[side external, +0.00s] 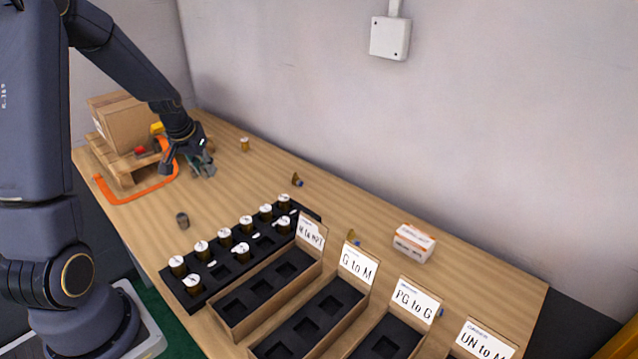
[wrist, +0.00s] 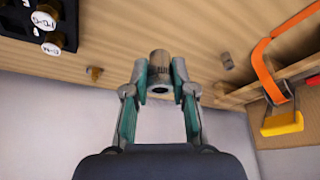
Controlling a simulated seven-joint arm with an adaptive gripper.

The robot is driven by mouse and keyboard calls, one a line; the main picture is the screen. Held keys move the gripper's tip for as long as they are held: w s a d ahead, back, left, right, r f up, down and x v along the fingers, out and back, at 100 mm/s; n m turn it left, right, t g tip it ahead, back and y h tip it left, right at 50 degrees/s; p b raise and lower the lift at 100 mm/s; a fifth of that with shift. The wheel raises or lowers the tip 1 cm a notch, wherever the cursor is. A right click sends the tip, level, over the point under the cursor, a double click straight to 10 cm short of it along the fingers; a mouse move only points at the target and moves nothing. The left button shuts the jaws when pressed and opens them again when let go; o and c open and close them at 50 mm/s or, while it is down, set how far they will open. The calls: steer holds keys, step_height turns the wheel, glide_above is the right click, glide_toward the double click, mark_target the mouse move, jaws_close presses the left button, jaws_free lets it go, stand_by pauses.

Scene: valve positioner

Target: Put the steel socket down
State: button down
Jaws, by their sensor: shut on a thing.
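In the wrist view, the steel socket (wrist: 160,70) is a short grey-brown cylinder with a dark round hole in its near end. My gripper (wrist: 159,75) is shut on it, one finger on each side. In the side external view, my gripper (side external: 203,170) is over the back left of the wooden table (side external: 350,222), to the right of the pallet. The socket is hard to make out between the fingers there, and I cannot tell whether it touches the table.
A grey cylinder (side external: 182,220) stands in front. Small brass fittings (side external: 245,144) (side external: 297,180) lie behind. A black tray (side external: 222,262) and labelled bins (side external: 322,318) fill the front right.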

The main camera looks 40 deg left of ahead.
steer(key=s+a+r+n, duration=0.1)
steer(key=s+a, duration=0.1)
steer(key=s, duration=0.4)
glide_toward(212, 187)
steer(key=shift+w+a+f+n+y, duration=0.25)
steer(key=shift+w+f+n+y, duration=0.05)
steer(key=shift+w+f, duration=0.4)
steer(key=shift+w+a+f, duration=0.25)
steer(key=shift+f, duration=0.2)
steer(key=shift+w+a+f, duration=0.1)
steer(key=shift+w+f, duration=0.05)
steer(key=shift+f, duration=1.5)
steer(key=shift+f, duration=0.1)
steer(key=c, duration=1)
jaws_free()
steer(key=shift+f, duration=0.1)
steer(key=shift+o, duration=0.2)
